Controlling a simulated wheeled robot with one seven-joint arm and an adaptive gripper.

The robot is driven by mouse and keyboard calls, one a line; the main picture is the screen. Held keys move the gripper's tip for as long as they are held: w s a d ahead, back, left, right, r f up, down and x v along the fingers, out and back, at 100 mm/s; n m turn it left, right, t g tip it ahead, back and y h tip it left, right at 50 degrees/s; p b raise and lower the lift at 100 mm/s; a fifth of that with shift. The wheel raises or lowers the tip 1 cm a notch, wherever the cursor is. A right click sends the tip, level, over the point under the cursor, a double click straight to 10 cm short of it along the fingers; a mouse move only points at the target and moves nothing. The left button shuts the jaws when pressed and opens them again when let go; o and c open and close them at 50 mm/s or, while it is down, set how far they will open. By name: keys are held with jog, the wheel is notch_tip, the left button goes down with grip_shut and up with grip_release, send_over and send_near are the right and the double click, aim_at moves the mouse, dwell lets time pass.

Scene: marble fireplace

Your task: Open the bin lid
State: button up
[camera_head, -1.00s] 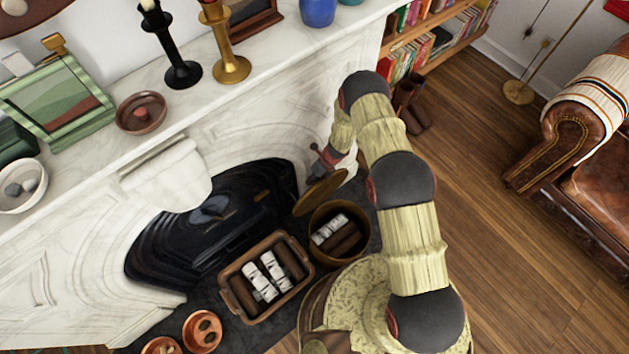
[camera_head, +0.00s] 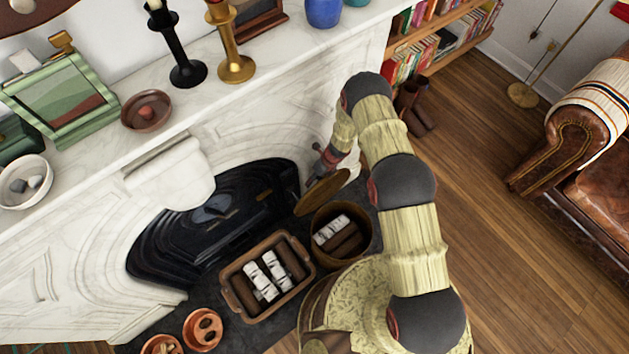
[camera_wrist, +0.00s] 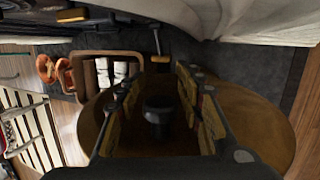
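The round bin (camera_head: 317,232) stands beside the hearth with its top uncovered, and dark and pale logs show inside. Its brown disc lid (camera_head: 323,193) is tilted up at the fireplace side of the rim. My gripper (camera_head: 325,158) is behind the raised lid, partly hidden by it and my arm. In the wrist view the lid (camera_wrist: 255,125) fills the lower middle. A dark knob (camera_wrist: 158,112) on it sits between my two fingers (camera_wrist: 158,95). The fingers stand apart with gaps beside the knob, so I see no firm grip.
A wooden tray of logs (camera_head: 229,289) sits left of the bin, with terracotta pots (camera_head: 203,329) farther left. The marble fireplace (camera_head: 262,120) rises close behind my gripper. Wooden floor (camera_head: 480,220) is clear to the right.

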jog(key=shift+o, duration=0.2)
jog(key=shift+r, duration=0.1)
jog(key=v, duration=1.2)
